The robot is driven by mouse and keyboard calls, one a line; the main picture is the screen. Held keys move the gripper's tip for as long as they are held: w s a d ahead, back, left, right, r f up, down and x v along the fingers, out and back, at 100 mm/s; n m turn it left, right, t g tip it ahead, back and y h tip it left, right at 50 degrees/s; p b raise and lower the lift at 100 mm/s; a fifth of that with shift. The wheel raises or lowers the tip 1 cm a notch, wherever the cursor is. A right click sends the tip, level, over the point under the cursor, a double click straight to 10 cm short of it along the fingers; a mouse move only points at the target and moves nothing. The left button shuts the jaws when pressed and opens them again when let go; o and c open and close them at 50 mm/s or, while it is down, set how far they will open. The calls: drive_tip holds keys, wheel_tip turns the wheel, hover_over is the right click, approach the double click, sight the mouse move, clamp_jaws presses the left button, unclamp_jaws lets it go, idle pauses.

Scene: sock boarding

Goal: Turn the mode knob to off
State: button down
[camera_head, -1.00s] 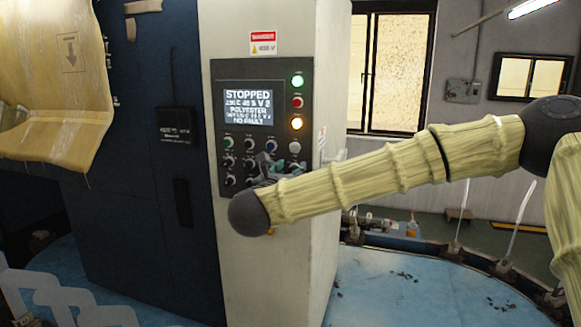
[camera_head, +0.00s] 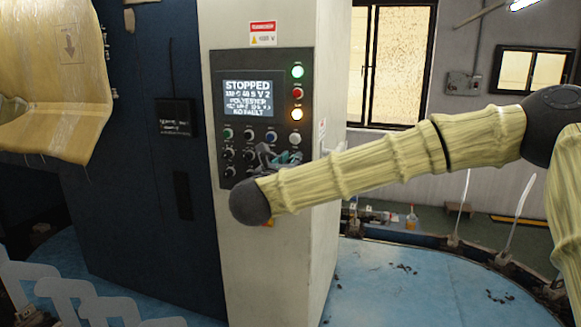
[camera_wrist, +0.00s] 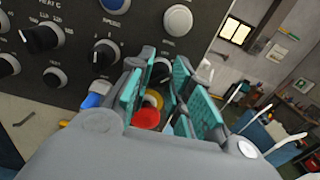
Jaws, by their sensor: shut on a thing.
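The grey control panel (camera_head: 222,110) carries rows of black knobs below a lit screen (camera_head: 249,98) reading STOPPED. My gripper (camera_wrist: 165,76) has its teal-padded fingers either side of a black knob (camera_wrist: 160,70) in the wrist view and is shut on it. The knob's label and pointer are hidden or too small to read, so its setting cannot be told. In the head view my gripper (camera_head: 268,157) is at the lower right of the panel, partly hidden behind my wrist and forearm.
A red button with a yellow ring (camera_wrist: 147,117) shows between the fingers, nearer the wrist. Green, red and amber lights (camera_head: 297,92) line the panel's right side.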

drive_tip(key=shift+a+n+b, duration=0.1)
drive_tip(key=shift+n+b, duration=3.9)
drive_tip(key=shift+n, duration=0.1)
drive_tip(key=c, duration=1.3)
unclamp_jaws()
